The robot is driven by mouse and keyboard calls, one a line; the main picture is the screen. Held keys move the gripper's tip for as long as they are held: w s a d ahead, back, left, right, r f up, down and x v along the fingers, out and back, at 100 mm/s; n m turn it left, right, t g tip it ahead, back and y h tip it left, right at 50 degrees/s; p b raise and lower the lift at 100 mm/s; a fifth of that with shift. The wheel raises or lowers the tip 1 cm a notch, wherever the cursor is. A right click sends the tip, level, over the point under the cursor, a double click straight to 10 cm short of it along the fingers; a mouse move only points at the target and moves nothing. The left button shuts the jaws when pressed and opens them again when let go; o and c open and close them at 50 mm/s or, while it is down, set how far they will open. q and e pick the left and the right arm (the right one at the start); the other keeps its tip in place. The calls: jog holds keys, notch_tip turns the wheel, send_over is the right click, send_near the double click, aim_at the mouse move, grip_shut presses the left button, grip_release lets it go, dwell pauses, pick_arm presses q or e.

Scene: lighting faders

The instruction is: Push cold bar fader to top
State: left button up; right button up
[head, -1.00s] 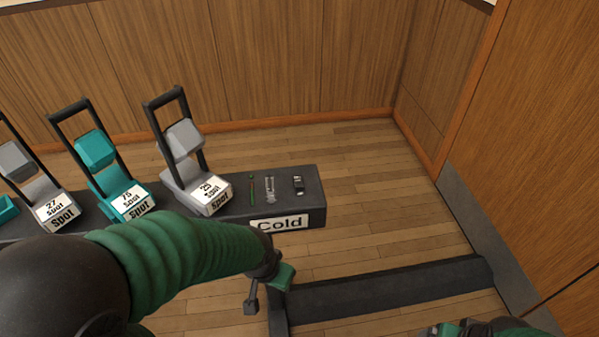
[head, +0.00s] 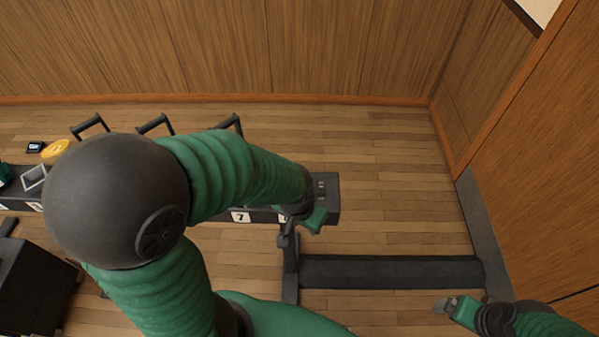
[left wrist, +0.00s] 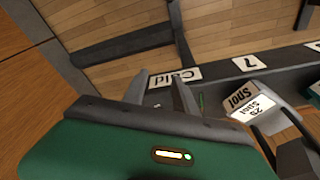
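The Cold label (left wrist: 175,77) shows upside down on the console's front face in the left wrist view. The Cold fader's slot and knob cannot be made out now; my left arm and gripper cover that part. A thin green strip (left wrist: 201,103) shows on the console top beside a finger. My left gripper (left wrist: 160,92) is open, its two grey fingers apart at the console edge by the label. In the head view my left gripper (head: 302,224) is at the console's right end. Contact cannot be told. My right gripper (head: 447,306) is low at the right, away from the console.
The dark console (head: 331,197) runs leftward under my left arm. Spot units with upright handles (head: 154,123) stand along it; one grey Spot unit (left wrist: 249,90) is close to my left gripper. A dark floor beam (head: 392,271) extends right. The floor right of the console is clear.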

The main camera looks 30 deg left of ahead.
pick_arm(q)
jog(key=w+a+r+n+g+p, duration=0.1)
jog(key=w+a+r+n+p, duration=0.15)
jog(key=r+p, duration=0.75)
jog(key=w+a+r+n+g, duration=0.1)
jog(key=w+a+n, duration=0.2)
jog(key=w+a, duration=0.25)
jog(key=f, duration=0.5)
jog(key=f+b, duration=0.1)
jog(key=f, duration=0.4)
jog(key=f+b, duration=0.1)
jog(key=f, duration=0.3)
jog(key=shift+w+d+f, duration=0.2)
jog(key=shift+w+f, duration=0.05)
jog(key=shift+f, duration=0.65)
grip_shut()
pick_arm(e)
jog(key=w+v, duration=0.2)
jog(key=v, duration=0.8)
jog(key=shift+r, duration=0.3)
jog(key=shift+w, duration=0.15)
